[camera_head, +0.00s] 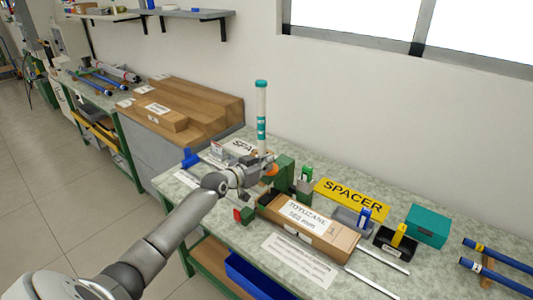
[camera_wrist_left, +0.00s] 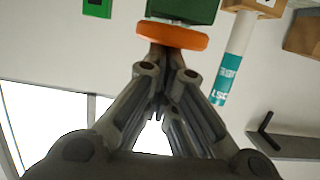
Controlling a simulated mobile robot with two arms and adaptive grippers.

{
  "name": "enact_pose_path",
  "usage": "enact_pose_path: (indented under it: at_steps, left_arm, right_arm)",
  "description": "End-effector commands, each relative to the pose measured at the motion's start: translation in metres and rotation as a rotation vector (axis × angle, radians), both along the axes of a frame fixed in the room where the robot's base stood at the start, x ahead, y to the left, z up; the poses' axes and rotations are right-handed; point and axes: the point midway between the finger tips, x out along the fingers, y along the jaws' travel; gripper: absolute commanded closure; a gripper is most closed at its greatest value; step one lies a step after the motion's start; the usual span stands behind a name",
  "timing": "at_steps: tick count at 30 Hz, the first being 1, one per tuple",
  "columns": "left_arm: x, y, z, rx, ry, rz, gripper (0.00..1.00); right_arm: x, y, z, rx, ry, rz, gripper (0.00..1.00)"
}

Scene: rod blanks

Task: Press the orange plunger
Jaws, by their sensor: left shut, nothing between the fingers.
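The orange plunger (camera_head: 271,170) is a small round orange cap by a dark green block (camera_head: 284,171) on the workbench, partly hidden by my left gripper in the head view. In the left wrist view the plunger (camera_wrist_left: 172,36) is a wide orange disc against the green block (camera_wrist_left: 183,10). My left gripper (camera_head: 262,171) is shut and empty, its fingertips (camera_wrist_left: 166,72) together and pointing at the disc. The tips are very close to the disc; I cannot tell whether they touch it. My right gripper is not in view.
A tall white tube with teal bands (camera_head: 261,105) stands just behind the gripper. A yellow SPACER sign (camera_head: 352,198), a cardboard box (camera_head: 310,222), a teal box (camera_head: 427,226) and blue rods (camera_head: 497,256) lie to the right. A wooden stepped block (camera_head: 200,100) is at the left.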

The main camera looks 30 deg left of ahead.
Motion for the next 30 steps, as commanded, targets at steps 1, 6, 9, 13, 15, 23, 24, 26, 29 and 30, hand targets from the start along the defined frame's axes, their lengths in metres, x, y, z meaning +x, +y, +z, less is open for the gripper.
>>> enact_pose_path:
  at_steps: [1,6,9,13,15,23,24,26,29,30]
  left_arm:
    - [-0.001,-0.001,-0.005,-0.001,0.010,-0.002,1.00]
    - [-0.001,-0.001,-0.002,-0.001,0.011,-0.003,1.00]
    - [0.001,-0.002,0.007,-0.001,0.010,-0.003,1.00]
    - [0.004,-0.004,0.027,0.001,0.006,-0.002,1.00]
    - [0.007,-0.005,0.040,-0.001,0.004,-0.001,1.00]
    - [-0.029,-0.002,0.044,0.002,0.005,0.000,1.00]
    - [-0.035,-0.002,0.047,0.002,0.004,0.000,1.00]
    - [-0.045,-0.002,0.050,0.004,0.004,-0.001,1.00]
    - [-0.060,0.000,0.054,0.003,0.002,0.000,1.00]
    - [-0.065,0.000,0.055,0.003,0.003,-0.001,1.00]
  right_arm:
    - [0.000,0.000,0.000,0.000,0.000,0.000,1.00]
    - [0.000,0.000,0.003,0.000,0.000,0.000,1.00]
    - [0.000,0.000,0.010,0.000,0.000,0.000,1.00]
    - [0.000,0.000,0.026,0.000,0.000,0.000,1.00]
    - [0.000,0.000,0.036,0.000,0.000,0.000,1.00]
    - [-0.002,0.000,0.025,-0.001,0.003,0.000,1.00]
    - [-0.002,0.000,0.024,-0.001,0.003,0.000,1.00]
    - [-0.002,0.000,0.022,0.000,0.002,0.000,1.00]
    - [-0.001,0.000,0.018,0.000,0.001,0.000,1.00]
    - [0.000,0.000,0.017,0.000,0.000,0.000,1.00]
